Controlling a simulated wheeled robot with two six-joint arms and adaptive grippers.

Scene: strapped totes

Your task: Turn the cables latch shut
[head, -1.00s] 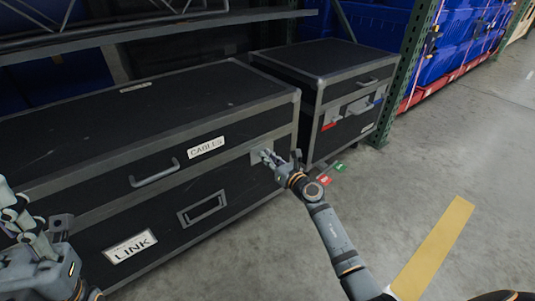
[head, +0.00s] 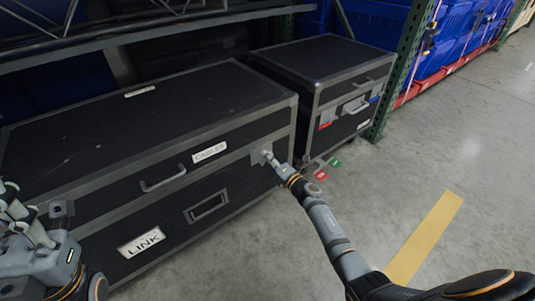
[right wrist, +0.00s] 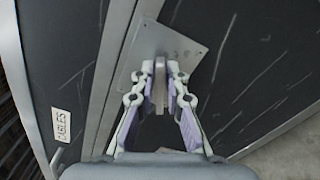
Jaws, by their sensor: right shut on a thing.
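The black case with grey metal edges carries a white CABLES label (head: 210,151), also readable sideways in the right wrist view (right wrist: 62,125). The cables latch has a metal plate (right wrist: 190,48) on the case front, right of the label. My right gripper (right wrist: 166,84) is shut on the latch's thin turn handle (right wrist: 159,88), which stands between its fingers. In the head view the right gripper (head: 268,157) is at the latch and hides most of it. My left gripper (head: 22,226) is at the left edge, partly cut off, and its jaw opening is unclear.
The case also has a handle (head: 163,179), a recessed pull (head: 207,207) and a LINK label (head: 141,242). A second black case (head: 322,62) stands behind right, with red and green tags (head: 334,162) near its base. A green rack post (head: 405,70) rises beside it. Floor at right is clear.

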